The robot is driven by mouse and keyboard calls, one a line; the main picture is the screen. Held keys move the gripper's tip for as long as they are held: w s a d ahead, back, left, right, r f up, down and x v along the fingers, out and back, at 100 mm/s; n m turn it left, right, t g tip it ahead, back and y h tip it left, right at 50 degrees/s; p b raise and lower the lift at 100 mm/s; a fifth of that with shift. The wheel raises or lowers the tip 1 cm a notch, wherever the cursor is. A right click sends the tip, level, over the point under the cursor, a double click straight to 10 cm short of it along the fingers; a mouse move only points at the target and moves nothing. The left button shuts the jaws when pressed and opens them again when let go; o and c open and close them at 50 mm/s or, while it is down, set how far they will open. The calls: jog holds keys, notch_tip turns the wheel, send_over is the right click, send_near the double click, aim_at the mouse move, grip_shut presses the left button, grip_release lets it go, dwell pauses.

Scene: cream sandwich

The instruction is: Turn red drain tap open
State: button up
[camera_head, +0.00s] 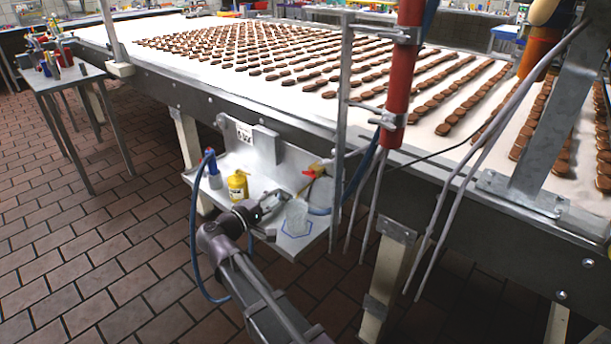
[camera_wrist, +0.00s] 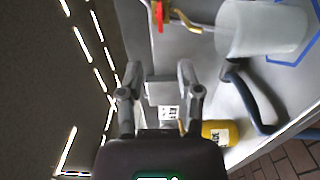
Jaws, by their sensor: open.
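The red drain tap handle (camera_wrist: 160,14) shows at the top of the wrist view, by a brass-yellow fitting (camera_wrist: 181,24). In the head view the red tap (camera_head: 315,172) and its yellow fitting stand above the small tray, partly small and hard to make out. My gripper (camera_wrist: 160,78) is open, its two fingers apart with nothing held between them. The tap lies beyond the fingertips, apart from them. In the head view my gripper (camera_head: 268,205) is over the tray, left of and below the tap.
A translucent beaker (camera_head: 297,217) stands on a blue outline on the metal tray (camera_head: 268,184). A yellow bottle (camera_head: 238,186) and a blue-capped bottle (camera_head: 211,165) stand at left. A red pipe (camera_head: 404,75) and hanging cables are at right. The conveyor (camera_head: 290,97) carries biscuits.

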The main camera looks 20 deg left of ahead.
aim_at(307, 176)
jog(key=x, duration=1.3)
jog(key=shift+w+d, duration=0.1)
jog(key=shift+w, duration=0.15)
